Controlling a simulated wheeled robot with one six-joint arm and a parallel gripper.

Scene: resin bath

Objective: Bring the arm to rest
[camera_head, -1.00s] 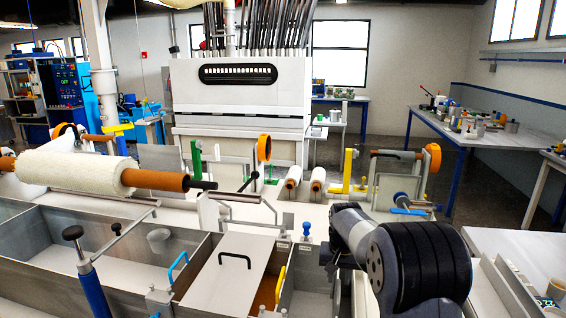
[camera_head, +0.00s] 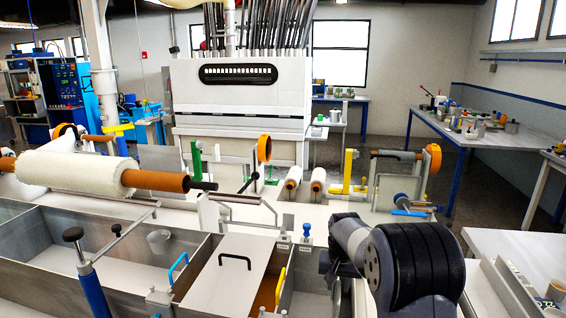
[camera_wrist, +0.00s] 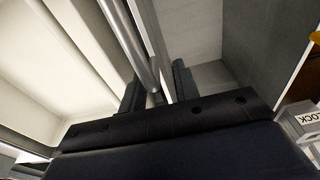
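My arm (camera_head: 412,262) is folded at the lower right of the head view, in front of the bath's right end. Its rounded dark links hide most of my gripper there. In the wrist view the two dark fingers of my gripper (camera_wrist: 157,90) stand apart. A grey metal rod (camera_wrist: 132,45) shows in the gap between them. I cannot tell whether either finger touches the rod; nothing looks clamped.
The steel bath (camera_head: 40,285) fills the lower left, with a grey lid (camera_head: 228,275) and black handle. A white roll on an orange core (camera_head: 75,172) lies above it. A white side table (camera_head: 515,245) stands right. A grey-walled compartment (camera_wrist: 205,30) shows in the wrist view.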

